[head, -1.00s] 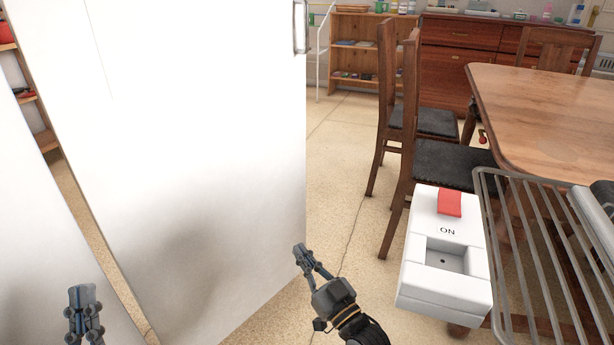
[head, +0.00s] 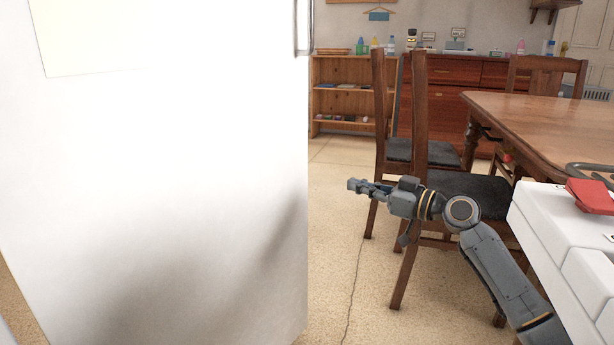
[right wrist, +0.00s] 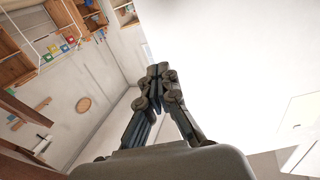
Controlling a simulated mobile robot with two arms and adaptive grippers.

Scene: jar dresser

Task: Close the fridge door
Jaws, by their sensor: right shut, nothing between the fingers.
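The fridge door (head: 170,190) is a large white panel filling the left of the head view. It stands open, with its free edge near the middle and a handle (head: 303,27) at the top of that edge. My right gripper (head: 352,186) is shut and empty, a little to the right of the door's edge in the picture, pointing left. No contact with the door shows. In the right wrist view the closed fingers (right wrist: 157,71) point at the border of a white surface. My left gripper is out of view. The fridge's inside is hidden.
Wooden chairs (head: 420,150) and a table (head: 540,115) stand to the right, behind my right arm. A white box with a red switch (head: 592,196) is close at the lower right. A low shelf (head: 342,95) and dresser stand at the back. Bare floor lies beside the door.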

